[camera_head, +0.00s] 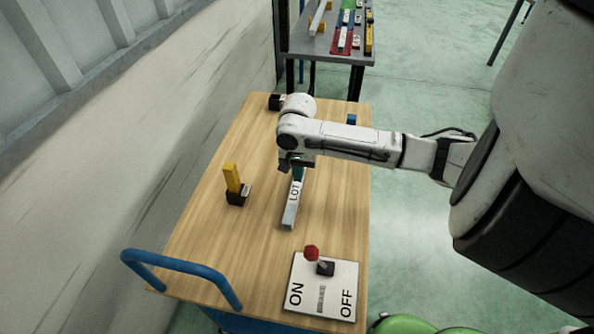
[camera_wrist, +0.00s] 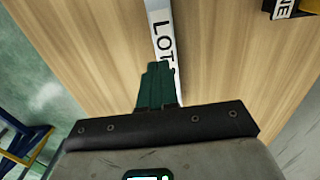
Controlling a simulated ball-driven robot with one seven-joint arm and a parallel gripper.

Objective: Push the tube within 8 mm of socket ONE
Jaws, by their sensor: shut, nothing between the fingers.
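The tube (camera_head: 289,216) is a long, pale grey square bar with a white LOT label, lying on the wooden cart top. It also shows in the wrist view (camera_wrist: 163,38), running up from behind my fingers. My gripper (camera_head: 298,175) has green fingers, pressed together and empty, at the tube's far part; the wrist view shows the fingertips (camera_wrist: 154,66) overlapping its side. Contact cannot be told. A black socket (camera_head: 236,198) holding an upright yellow block stands left of the tube, apart from it. Its label, partly cut off in the wrist view (camera_wrist: 283,9), ends in "NE", matching ONE.
An ON/OFF plate (camera_head: 322,287) with a red-knobbed lever stands at the near edge. A blue handle rail (camera_head: 180,262) is at the near left. Another black block (camera_head: 275,102) and a small blue piece (camera_head: 351,119) sit at the back. Wood between tube and socket is clear.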

